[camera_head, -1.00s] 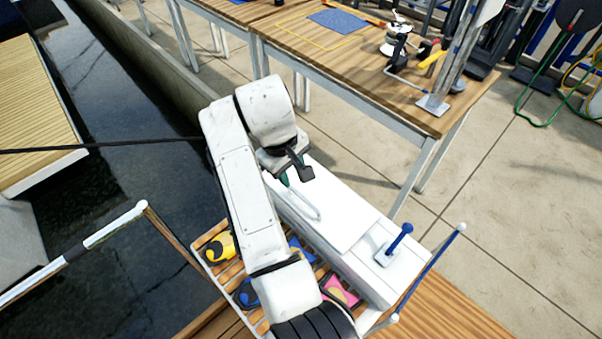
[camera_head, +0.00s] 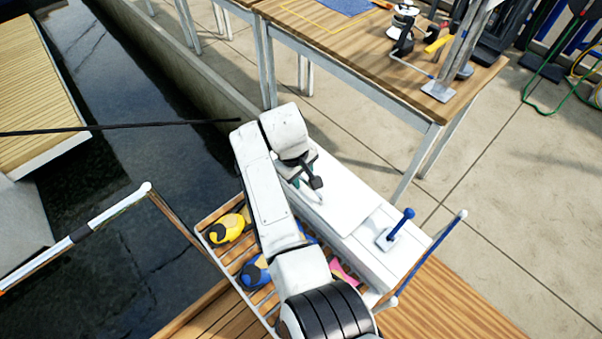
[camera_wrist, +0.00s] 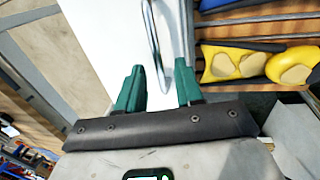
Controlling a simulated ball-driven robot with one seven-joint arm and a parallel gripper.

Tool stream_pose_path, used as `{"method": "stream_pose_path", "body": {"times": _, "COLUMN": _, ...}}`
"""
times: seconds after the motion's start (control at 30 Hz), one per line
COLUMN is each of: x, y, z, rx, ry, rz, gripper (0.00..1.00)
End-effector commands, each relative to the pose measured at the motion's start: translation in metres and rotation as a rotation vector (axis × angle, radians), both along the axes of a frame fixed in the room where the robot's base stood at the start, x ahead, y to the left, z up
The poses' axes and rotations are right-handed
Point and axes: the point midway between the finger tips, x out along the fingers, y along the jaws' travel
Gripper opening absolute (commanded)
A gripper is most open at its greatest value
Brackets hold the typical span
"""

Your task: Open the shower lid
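The shower lid is a flat white panel (camera_head: 345,210) on top of a long white box at the dock side. It also fills much of the wrist view as a white surface (camera_wrist: 105,35). A thin metal handle loop (camera_wrist: 152,35) lies on it, partly hidden by my arm in the head view. My gripper (camera_wrist: 160,68) has two green fingers spread apart. The near end of the handle loop shows between them, with a gap visible. In the head view my gripper (camera_head: 301,183) is over the lid's far end; whether it touches the handle cannot be told.
A blue T-shaped fitting (camera_head: 400,224) stands on the box's near end. A slatted rack holds a yellow item (camera_head: 230,228) and a blue item (camera_head: 256,272). A rail (camera_head: 430,258) borders the box. A wooden table (camera_head: 400,80) stands behind; dark water lies left.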

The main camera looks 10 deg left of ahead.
Motion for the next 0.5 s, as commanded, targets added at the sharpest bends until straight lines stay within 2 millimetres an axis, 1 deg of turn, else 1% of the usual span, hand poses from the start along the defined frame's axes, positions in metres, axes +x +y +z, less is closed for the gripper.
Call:
{"method": "stream_pose_path", "body": {"times": 0.13, "x": 0.0001, "y": -0.0001, "z": 0.0003, "rx": 0.0, "ry": 0.0, "rz": 0.0, "gripper": 0.36}}
{"method": "stream_pose_path", "body": {"times": 0.17, "x": 0.0, "y": 0.0, "z": 0.0003, "rx": 0.0, "ry": 0.0, "rz": 0.0, "gripper": 0.34}}
{"method": "stream_pose_path", "body": {"times": 0.5, "x": 0.0, "y": 0.0, "z": 0.0005, "rx": 0.0, "ry": 0.0, "rz": 0.0, "gripper": 0.01}}
